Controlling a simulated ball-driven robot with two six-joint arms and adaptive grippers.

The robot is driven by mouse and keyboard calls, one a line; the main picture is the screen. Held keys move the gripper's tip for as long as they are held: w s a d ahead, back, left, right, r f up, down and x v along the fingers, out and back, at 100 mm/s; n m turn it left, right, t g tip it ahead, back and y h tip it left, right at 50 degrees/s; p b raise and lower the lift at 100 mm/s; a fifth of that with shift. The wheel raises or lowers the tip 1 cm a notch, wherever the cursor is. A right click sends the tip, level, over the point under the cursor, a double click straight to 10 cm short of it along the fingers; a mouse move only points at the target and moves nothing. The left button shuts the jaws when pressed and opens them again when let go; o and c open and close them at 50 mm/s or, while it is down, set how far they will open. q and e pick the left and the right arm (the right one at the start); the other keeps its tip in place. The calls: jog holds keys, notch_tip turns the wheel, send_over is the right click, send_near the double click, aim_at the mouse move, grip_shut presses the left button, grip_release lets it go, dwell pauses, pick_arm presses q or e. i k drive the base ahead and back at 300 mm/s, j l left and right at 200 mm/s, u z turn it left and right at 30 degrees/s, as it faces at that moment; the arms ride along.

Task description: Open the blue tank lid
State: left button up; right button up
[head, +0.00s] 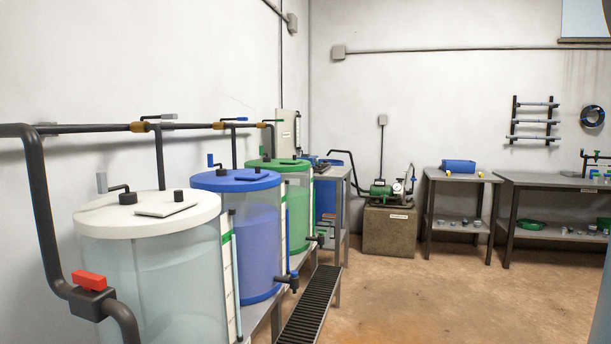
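The blue tank (262,240) stands in the middle of a row of three tanks along the left wall. Its blue lid (236,181) lies flat on top and looks shut. A small dark knob or fitting sits on the lid, and a pipe with a blue-handled valve (211,160) comes down near its back left. The tank holds blue-violet liquid. The white-lidded tank in front hides part of its left side. Neither of my grippers is in view.
The white-lidded tank (105,275) is nearest, with a dark pipe and red-handled valve (89,280) in front. The green tank (298,222) stands behind. A floor grate (312,305) runs beside the tanks. A pump (381,190) and grey tables are farther back. Open floor (420,305) lies right.

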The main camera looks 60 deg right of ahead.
aim_at(249, 176)
jog(key=z, duration=1.45)
jog(key=u, duration=0.35)
jog(key=i+l+u, duration=0.2)
jog(key=u, duration=0.2)
jog(key=i+l+u, duration=0.15)
jog(key=u, duration=0.25)
jog(key=i+l+u, duration=0.1)
jog(key=l+u, duration=0.3)
jog(key=j, duration=0.1)
